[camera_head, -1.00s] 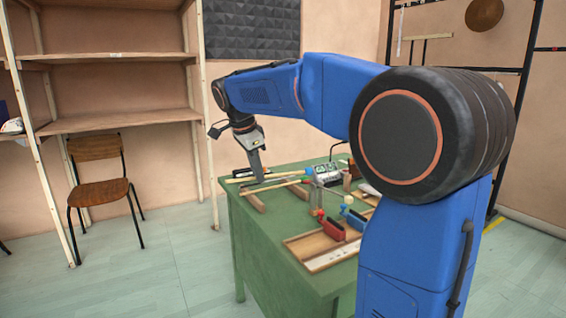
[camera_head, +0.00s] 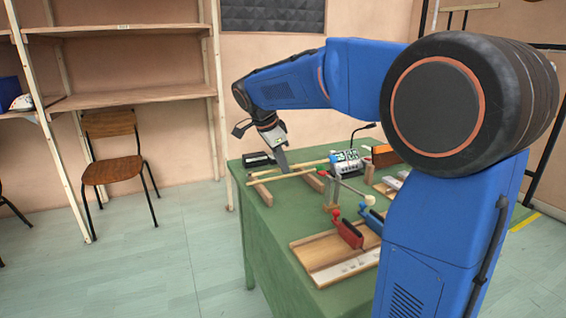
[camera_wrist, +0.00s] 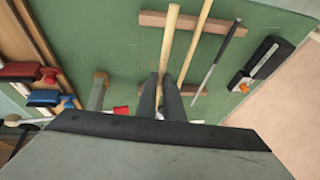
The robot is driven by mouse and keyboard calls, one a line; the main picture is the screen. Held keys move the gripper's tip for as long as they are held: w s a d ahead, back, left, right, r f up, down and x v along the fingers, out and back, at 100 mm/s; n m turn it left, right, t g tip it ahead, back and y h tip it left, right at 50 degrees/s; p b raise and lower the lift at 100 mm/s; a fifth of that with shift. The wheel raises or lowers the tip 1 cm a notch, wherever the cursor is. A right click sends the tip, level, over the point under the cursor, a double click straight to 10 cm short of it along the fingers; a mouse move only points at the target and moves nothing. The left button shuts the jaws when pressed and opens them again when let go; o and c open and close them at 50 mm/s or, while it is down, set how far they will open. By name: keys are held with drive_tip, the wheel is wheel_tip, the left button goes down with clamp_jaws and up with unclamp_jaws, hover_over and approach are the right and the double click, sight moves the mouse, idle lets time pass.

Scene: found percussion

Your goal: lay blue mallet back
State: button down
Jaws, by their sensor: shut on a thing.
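My gripper (camera_head: 283,166) points down over the far left part of the green table. It is shut on a pale wooden handle (camera_wrist: 169,45), seen in the wrist view between the dark fingers (camera_wrist: 168,97). The head of this mallet is hidden behind my gripper, so its blue colour does not show. The handle crosses above a wooden rail (camera_wrist: 183,24); I cannot tell whether it touches. A second wooden stick (camera_wrist: 193,50) and a thin dark-handled rod (camera_wrist: 217,60) lie beside it across the same rack. The second rail (camera_wrist: 200,90) is partly covered by the fingers.
A wooden post (camera_wrist: 98,92) stands close left of the fingers in the wrist view. A small device (camera_head: 345,163) stands behind. The table's (camera_head: 268,232) front left is clear.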

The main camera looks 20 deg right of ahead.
drive_tip(key=shift+f, duration=2.9)
drive_tip(key=shift+f, duration=0.3)
drive_tip(key=c, duration=1.8)
unclamp_jaws()
drive_tip(key=shift+a+r, duration=0.1)
drive_tip(key=v, duration=1.7)
drive_tip(key=shift+s+a, duration=0.1)
drive_tip(key=shift+s, duration=0.1)
